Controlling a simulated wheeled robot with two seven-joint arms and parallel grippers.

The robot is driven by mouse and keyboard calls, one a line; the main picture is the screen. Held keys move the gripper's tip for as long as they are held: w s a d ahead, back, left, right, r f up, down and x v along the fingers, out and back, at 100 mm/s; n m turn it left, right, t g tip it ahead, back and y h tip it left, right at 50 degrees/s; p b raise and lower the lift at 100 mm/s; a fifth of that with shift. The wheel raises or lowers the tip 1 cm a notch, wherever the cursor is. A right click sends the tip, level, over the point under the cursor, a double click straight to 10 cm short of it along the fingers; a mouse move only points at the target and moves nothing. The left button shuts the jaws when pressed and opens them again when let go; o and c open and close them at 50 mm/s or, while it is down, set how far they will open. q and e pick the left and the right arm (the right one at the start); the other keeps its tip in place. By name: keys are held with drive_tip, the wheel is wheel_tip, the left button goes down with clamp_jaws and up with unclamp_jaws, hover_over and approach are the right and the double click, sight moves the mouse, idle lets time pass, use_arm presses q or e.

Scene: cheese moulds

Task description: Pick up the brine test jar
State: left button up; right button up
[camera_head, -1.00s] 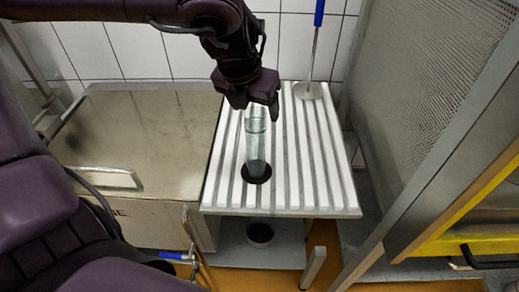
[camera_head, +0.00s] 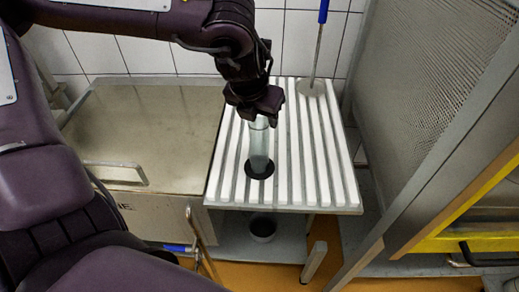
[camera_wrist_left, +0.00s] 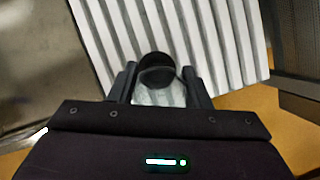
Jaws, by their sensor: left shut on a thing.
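The brine test jar (camera_head: 259,145) is a tall clear glass cylinder, upright over a dark round spot (camera_head: 260,168) on the white slatted drain table (camera_head: 310,180). My left gripper (camera_head: 255,118) is over its top and shut on its upper part. My right gripper is not in view.
A steel box with a handle (camera_head: 150,125) stands left of the slatted table. A blue-handled tool (camera_head: 316,50) stands at the back. A mesh-sided frame (camera_head: 425,90) is at the right. A dark cup (camera_head: 262,229) sits on the lower shelf.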

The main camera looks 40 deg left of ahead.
use_arm(q)
drive_tip(key=c, duration=0.6)
drive_tip(key=shift+o, duration=0.2)
drive_tip(key=shift+r, duration=0.1)
